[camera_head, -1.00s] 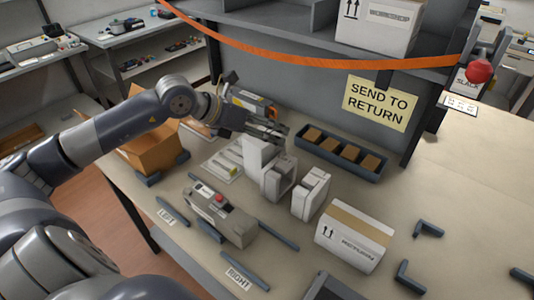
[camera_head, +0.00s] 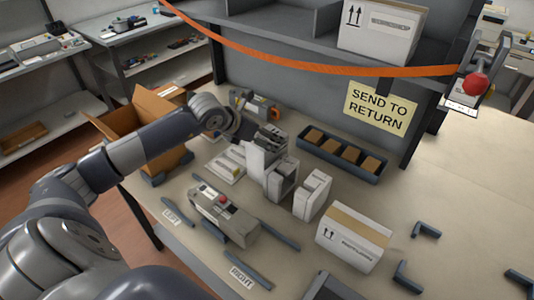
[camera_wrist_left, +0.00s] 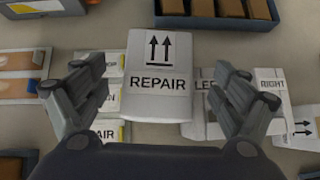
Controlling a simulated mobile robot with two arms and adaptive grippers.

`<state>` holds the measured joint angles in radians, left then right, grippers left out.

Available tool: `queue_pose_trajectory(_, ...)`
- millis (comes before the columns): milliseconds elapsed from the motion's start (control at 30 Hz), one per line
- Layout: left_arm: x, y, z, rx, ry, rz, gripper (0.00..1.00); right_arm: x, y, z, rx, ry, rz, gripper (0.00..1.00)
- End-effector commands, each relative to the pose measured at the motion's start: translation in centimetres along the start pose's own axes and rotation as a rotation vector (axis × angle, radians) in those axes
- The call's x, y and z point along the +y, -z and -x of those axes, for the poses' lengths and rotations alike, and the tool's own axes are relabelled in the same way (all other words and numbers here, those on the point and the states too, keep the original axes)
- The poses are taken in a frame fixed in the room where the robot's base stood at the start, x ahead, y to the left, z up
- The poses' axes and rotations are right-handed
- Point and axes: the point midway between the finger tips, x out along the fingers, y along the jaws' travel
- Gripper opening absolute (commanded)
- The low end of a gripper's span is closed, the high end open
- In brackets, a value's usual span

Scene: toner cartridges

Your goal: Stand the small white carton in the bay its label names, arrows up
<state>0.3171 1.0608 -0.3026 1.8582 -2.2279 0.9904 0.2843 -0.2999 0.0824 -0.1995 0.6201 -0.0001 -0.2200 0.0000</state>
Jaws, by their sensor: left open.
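The small white carton (camera_head: 256,162) stands on the table left of the middle. In the left wrist view the carton (camera_wrist_left: 158,82) shows two up arrows above the word REPAIR. My left gripper (camera_head: 268,138) is open above the carton. In the wrist view its fingers (camera_wrist_left: 160,85) are spread to either side of the carton, with gaps; I cannot tell how deep they reach. Flat white pieces (camera_wrist_left: 108,132) beside it bear partly hidden words, one ending in AIR. My right gripper is not in view.
White blocks (camera_head: 312,194) stand close right of the carton; a grey device (camera_head: 223,215) is in front. A dark tray (camera_head: 342,158) of brown blocks lies behind. A larger white box (camera_head: 354,238) stands front right. An orange strap (camera_head: 330,68) crosses above the table. The right tabletop is mostly clear.

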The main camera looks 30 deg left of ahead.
Motion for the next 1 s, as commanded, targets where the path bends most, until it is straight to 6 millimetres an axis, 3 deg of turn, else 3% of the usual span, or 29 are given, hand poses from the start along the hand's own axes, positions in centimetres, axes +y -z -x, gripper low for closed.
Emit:
queue_pose_trajectory(67, 0.0, 0.0, -0.9, 0.002, 0.003, 0.005, 0.90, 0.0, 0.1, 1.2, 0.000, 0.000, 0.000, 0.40)
queue_pose_trajectory(233, 0.1, 0.2, -3.0, 0.000, 0.002, 0.003, 0.90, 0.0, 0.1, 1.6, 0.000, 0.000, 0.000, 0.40)
queue_pose_trajectory(533, 0.1, 0.3, -3.5, 0.000, 0.001, 0.000, 0.90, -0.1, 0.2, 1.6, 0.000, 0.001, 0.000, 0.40)
queue_pose_trajectory(900, 0.1, 0.2, -3.4, -0.003, 0.000, 0.000, 0.06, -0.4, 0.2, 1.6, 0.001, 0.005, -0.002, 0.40)
queue_pose_trajectory(1000, 0.1, 0.2, -3.4, -0.002, 0.001, 0.000, 0.04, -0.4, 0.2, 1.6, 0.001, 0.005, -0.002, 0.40)
